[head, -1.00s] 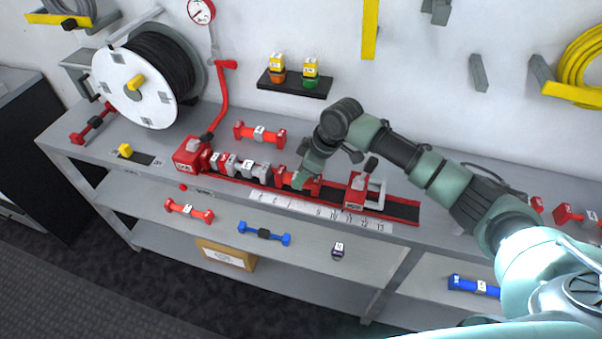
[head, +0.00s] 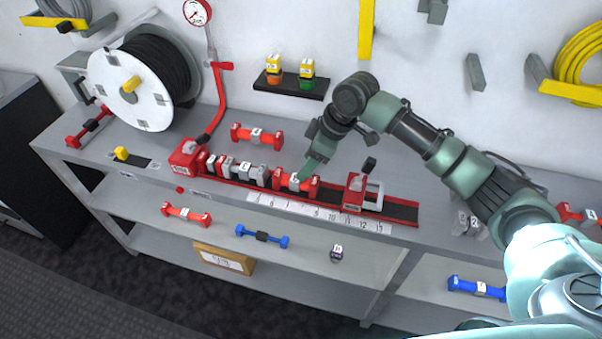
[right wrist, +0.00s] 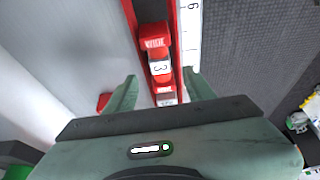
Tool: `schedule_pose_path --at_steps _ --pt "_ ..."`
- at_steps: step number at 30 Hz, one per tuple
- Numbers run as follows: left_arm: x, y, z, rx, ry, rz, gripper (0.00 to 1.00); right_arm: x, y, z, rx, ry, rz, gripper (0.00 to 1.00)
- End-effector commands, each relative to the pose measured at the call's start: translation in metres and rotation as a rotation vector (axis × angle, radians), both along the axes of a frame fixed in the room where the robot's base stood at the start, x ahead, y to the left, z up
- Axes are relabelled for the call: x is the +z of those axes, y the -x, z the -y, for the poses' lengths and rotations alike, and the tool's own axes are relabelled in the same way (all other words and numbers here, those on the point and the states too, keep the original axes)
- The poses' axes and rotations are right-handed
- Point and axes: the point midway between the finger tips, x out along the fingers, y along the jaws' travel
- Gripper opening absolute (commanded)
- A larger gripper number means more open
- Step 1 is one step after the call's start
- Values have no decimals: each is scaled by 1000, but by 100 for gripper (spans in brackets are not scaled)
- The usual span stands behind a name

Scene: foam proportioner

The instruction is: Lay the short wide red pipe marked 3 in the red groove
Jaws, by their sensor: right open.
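The short wide red pipe marked 3 (head: 297,183) lies in the red groove (head: 400,211), in line to the right of several grey and red pieces. It also shows in the right wrist view (right wrist: 158,66), between the red rails, its label facing up. My right gripper (head: 303,176) is just above the pipe. In the right wrist view its two open fingers (right wrist: 160,88) are apart on either side of the groove, with nothing between them in their grip. My left gripper is not in view.
A red clamp block with a grey frame (head: 356,190) stands in the groove to the right. A red block (head: 187,156) is at the groove's left end. Another red pipe (head: 257,136) lies behind the groove. A white numbered scale (head: 320,212) runs along the front.

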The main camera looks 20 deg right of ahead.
Motion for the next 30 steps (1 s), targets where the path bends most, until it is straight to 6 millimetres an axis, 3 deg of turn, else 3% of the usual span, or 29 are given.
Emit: schedule_pose_path --at_steps 6,12,26,30 --pt "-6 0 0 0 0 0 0 36 7 13 -1 -1 3 54" --pt "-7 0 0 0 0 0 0 48 11 16 0 -1 -1 54" --pt "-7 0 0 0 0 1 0 48 12 16 0 -1 -1 54" --pt "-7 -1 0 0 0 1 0 32 21 5 8 0 -8 54"
